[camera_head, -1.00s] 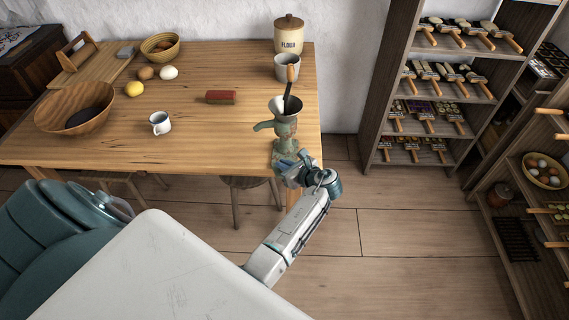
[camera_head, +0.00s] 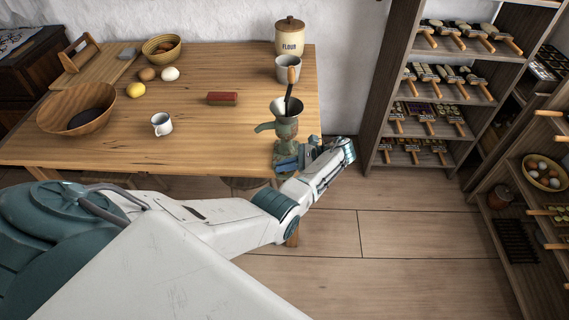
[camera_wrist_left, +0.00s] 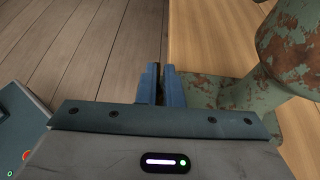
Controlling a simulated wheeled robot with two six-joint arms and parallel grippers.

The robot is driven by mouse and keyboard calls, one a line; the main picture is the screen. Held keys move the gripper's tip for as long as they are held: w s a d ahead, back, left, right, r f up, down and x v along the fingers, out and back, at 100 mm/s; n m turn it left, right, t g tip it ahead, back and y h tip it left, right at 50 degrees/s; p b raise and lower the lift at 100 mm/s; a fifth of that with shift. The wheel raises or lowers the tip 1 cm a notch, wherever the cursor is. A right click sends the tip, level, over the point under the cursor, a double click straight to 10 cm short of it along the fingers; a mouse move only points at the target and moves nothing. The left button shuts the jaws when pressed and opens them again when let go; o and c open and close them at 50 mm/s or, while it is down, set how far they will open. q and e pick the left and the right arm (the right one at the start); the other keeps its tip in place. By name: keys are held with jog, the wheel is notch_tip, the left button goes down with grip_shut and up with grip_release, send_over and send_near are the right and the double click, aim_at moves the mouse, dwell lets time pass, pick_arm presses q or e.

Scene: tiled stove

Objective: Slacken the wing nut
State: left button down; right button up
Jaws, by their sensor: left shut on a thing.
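A grinder (camera_head: 285,127) with worn green paint and a funnel top stands at the table's front right corner. Its rusty green body (camera_wrist_left: 290,45) fills the right of the left wrist view. My left gripper (camera_head: 289,163) is low at the grinder's base, reaching in from the right side by the table corner. In the left wrist view its two blue fingers (camera_wrist_left: 160,88) are close together on a small thing between them, left of the grinder's lower arm. That thing is almost wholly hidden; I cannot make out the wing nut's shape. My right gripper is out of view.
The wooden table (camera_head: 220,135) holds a white mug (camera_head: 162,124), a red block (camera_head: 222,98), a wooden bowl (camera_head: 76,108), a grey pot (camera_head: 289,68) and a flour jar (camera_head: 289,37). Shelves (camera_head: 372,100) stand at the right. The floor before them is clear.

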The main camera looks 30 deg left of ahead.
pick_arm(q)
jog(key=shift+r+n+g, duration=0.2)
jog(key=shift+n+g, duration=0.1)
jog(key=shift+f+n+g+h, duration=0.25)
jog(key=shift+n+g+h, duration=0.25)
jog(key=shift+n+g+h+b, duration=0.7)
jog(key=shift+n+h+b, duration=0.1)
jog(key=shift+n+b, duration=0.1)
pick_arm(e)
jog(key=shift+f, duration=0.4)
pick_arm(q)
jog(key=shift+s, duration=0.1)
jog(key=c, duration=1.6)
grip_release()
